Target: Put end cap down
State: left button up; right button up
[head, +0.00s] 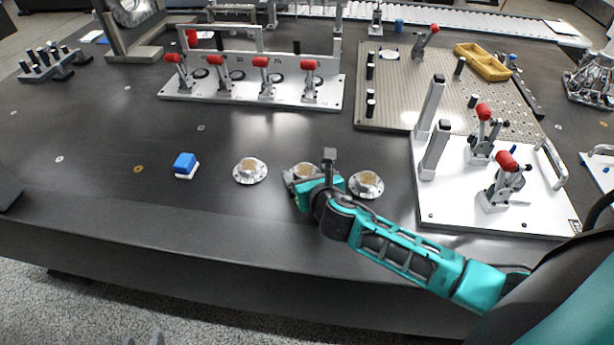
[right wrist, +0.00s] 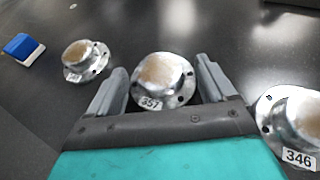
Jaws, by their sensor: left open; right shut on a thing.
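Three silvery flanged end caps with tan tops stand in a row near the table's front edge. The left cap (head: 250,171) and the right cap (head: 366,184) stand apart from the gripper. My right gripper (head: 304,182) is shut on the middle end cap (head: 301,171). In the right wrist view this end cap (right wrist: 160,76) is upright between the two grey fingers, with a number label on its flange. I cannot tell whether its base touches the table (head: 110,135).
A blue-and-white block (head: 185,165) lies left of the caps. A white fixture plate (head: 520,200) with red-handled clamps and grey posts stands close on the right. A clamp rail (head: 250,90) and a perforated plate (head: 400,110) stand behind. The table's left front is clear.

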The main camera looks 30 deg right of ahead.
jog(key=o, duration=1)
jog(key=shift+f, duration=0.1)
jog(key=shift+r, duration=0.2)
jog(key=p+v, duration=0.2)
jog(key=v, duration=0.9)
jog(key=shift+s+p, duration=0.3)
jog(key=shift+s, duration=0.05)
jog(key=shift+s+r, duration=0.1)
jog(key=shift+a, duration=0.1)
